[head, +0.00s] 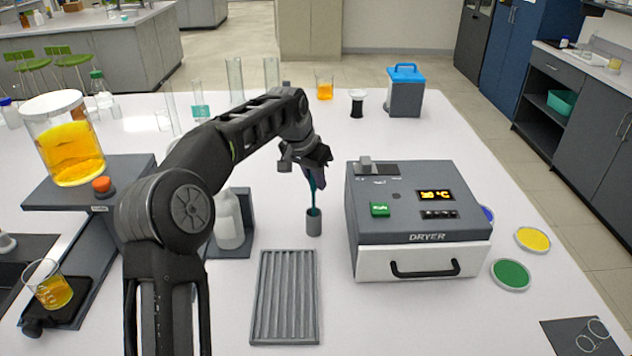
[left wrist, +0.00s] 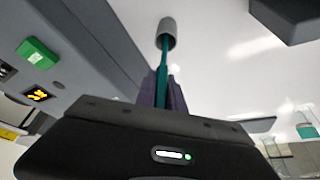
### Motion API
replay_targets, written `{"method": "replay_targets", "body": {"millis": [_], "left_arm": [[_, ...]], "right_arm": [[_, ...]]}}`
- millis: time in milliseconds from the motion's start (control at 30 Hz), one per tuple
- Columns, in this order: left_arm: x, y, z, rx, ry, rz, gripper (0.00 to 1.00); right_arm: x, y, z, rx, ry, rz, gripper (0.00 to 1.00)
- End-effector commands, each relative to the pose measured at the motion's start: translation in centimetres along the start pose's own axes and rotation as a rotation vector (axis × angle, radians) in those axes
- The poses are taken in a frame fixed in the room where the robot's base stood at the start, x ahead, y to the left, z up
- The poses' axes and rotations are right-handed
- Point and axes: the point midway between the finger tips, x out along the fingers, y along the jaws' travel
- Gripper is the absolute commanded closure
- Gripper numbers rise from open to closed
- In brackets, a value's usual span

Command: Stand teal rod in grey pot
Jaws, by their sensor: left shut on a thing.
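My left gripper (head: 316,178) is shut on the teal rod (head: 313,197) and holds it close to upright, with a slight tilt, above the grey pot. The grey pot (head: 314,226) is a small cylinder standing on the white table. The rod's lower end meets the pot's mouth and seems to be inside it; how deep it goes is hidden. In the left wrist view the rod (left wrist: 165,57) runs from between the fingers to the mouth of the pot (left wrist: 167,27). My right gripper is not in view.
The dryer (head: 420,208) stands right of the pot. A ribbed grey tray (head: 286,297) lies in front of it. A white bottle (head: 228,220) in a dark stand is on the left. Table behind the pot is mostly clear up to a black-and-white spool (head: 357,103).

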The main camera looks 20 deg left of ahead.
Motion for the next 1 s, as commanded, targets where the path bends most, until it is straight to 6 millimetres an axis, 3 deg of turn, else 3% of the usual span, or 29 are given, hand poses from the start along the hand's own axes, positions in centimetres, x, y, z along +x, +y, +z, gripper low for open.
{"method": "replay_targets", "body": {"millis": [467,500,733,1000], "left_arm": [[1.25,0.05,0.50,0.001,0.001,0.000,1.00],[1.21,0.04,0.47,0.001,0.002,0.000,0.85],[1.17,0.04,0.47,0.001,0.001,0.000,0.66],[1.10,0.03,0.44,0.001,0.001,0.000,0.65]], "right_arm": [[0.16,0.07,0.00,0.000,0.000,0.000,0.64],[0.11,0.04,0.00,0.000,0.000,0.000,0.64],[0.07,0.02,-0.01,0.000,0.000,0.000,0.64],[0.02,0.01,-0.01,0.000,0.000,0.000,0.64]]}}
